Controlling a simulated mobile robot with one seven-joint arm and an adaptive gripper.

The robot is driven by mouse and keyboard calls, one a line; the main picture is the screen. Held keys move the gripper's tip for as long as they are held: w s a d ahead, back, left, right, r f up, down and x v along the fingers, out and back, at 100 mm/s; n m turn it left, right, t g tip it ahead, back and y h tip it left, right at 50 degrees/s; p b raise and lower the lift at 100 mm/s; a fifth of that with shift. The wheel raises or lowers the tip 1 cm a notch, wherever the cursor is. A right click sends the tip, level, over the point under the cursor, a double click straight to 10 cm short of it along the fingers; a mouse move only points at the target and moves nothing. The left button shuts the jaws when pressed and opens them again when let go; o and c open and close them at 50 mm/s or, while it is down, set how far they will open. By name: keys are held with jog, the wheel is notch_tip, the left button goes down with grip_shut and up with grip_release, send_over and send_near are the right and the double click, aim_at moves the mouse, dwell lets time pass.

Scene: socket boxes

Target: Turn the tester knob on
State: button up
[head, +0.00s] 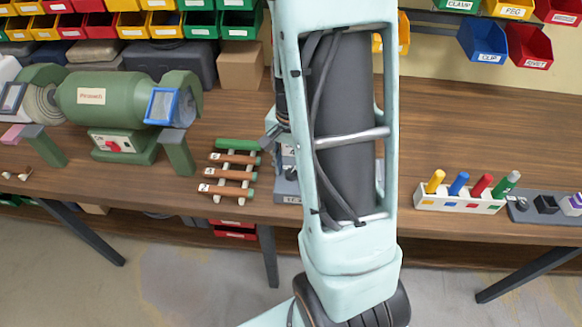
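My arm stands upright across the middle of the head view and hides much of the bench behind it. A small grey part of what looks like my gripper (271,137) shows at the arm's left edge, above the bench. Its fingertips are not clear, so I cannot tell whether it is open or holds anything. A grey box with pale labels (286,188) sits on the bench right behind the arm, mostly hidden. It may be the tester, but no knob on it shows. A grey base (540,208) with black and purple parts lies at the far right.
A green bench grinder (110,100) stands at the left. A rack of brown rods (228,174) lies left of the arm. A white holder (460,198) with coloured pegs stands at the right. Bins hang behind.

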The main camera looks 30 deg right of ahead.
notch_tip(320, 180, up, 12)
dwell(0.7)
dwell(0.4)
